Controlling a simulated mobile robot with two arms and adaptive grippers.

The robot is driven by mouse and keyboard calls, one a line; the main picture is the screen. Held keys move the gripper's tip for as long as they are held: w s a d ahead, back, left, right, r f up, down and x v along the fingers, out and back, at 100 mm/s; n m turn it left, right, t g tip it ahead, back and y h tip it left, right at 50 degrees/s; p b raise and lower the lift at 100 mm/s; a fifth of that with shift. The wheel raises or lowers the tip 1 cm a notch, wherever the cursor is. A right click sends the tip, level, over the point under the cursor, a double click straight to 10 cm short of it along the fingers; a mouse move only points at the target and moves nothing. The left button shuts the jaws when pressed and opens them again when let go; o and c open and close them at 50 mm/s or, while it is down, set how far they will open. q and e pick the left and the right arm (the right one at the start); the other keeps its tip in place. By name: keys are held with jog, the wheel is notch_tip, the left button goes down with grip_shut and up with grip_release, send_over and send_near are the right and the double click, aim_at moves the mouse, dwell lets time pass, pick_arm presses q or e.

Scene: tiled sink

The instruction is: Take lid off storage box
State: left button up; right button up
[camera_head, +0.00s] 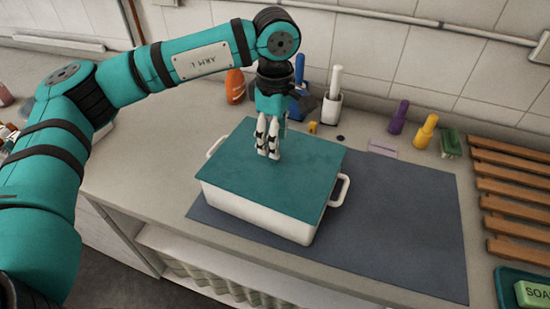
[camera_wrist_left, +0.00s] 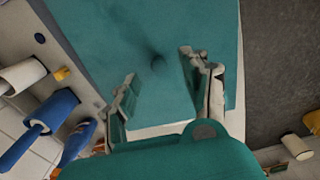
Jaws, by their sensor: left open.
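The storage box (camera_head: 255,216) is white with a loop handle at each end and stands on a dark grey mat. Its flat teal lid (camera_head: 300,185) lies on top and covers the opening. My left gripper (camera_head: 268,154) points down over the back middle of the lid. In the left wrist view its two fingers (camera_wrist_left: 158,78) are spread apart with nothing between them, and the lid (camera_wrist_left: 95,30) fills the middle. A dark round spot, perhaps a shadow, shows on the lid ahead of the fingers. I cannot tell whether the fingertips touch the lid. My right gripper is not in view.
Behind the box stand an orange bottle (camera_head: 235,86) and a white-handled brush in a holder (camera_head: 331,105). Purple (camera_head: 398,117) and yellow (camera_head: 426,132) bottles are further right. A wooden rack (camera_head: 512,205) lies at the right. The mat (camera_head: 410,230) is clear right of the box.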

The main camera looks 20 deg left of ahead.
pick_arm(q)
notch_tip(320, 180, down, 4)
jog(key=shift+w+a+p, duration=0.1)
jog(key=shift+w+p, duration=0.05)
jog(key=shift+p, duration=0.4)
grip_shut()
